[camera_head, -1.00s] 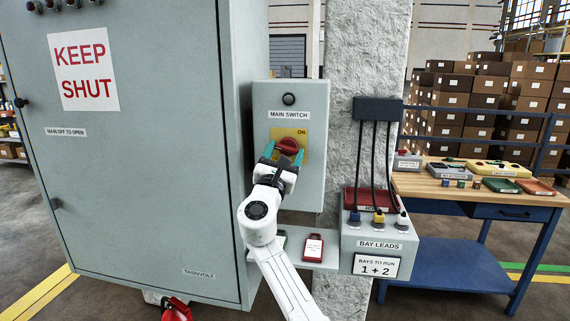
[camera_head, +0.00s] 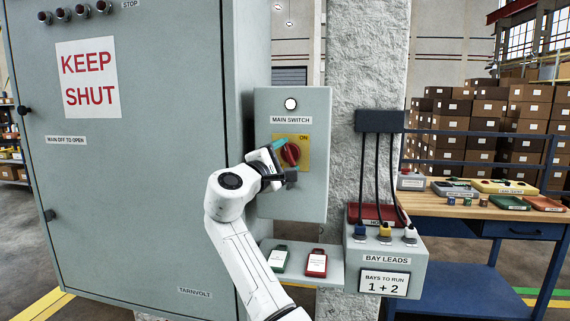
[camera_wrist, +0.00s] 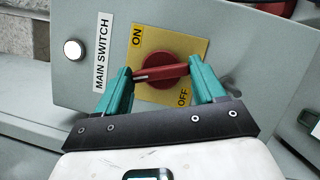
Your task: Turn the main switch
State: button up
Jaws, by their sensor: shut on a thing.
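The main switch is a red rotary knob (camera_head: 292,154) on a yellow plate (camera_head: 306,158), on the front of a grey box labelled MAIN SWITCH (camera_head: 292,205). My gripper (camera_wrist: 160,71) is shut on the knob, with one teal finger at each end of its handle in the wrist view. The pale mark on the handle (camera_wrist: 153,74) lies at its left end in that view. The ON label (camera_wrist: 137,35) and OFF label (camera_wrist: 183,97) both show there. The round lamp (camera_head: 291,104) above the switch glows white. In the head view my gripper partly covers the knob and plate.
A tall cabinet marked KEEP SHUT (camera_head: 150,200) stands left of the box. A shelf below holds a green tag (camera_head: 278,258) and a red tag (camera_head: 317,263). The bay leads box (camera_head: 385,262) and a wooden bench (camera_head: 450,205) are to the right.

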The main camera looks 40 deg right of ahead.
jog(key=shift+m+g+y, duration=0.6)
jog(key=shift+m+y, duration=0.1)
jog(key=shift+m, duration=1.5)
jog(key=o, duration=1)
jog(key=shift+o, duration=0.2)
jog(key=shift+a, duration=0.1)
jog(key=b+v, duration=0.1)
jog(key=v, duration=0.9)
jog(key=shift+s+a, duration=0.15)
jog(key=shift+a, duration=0.1)
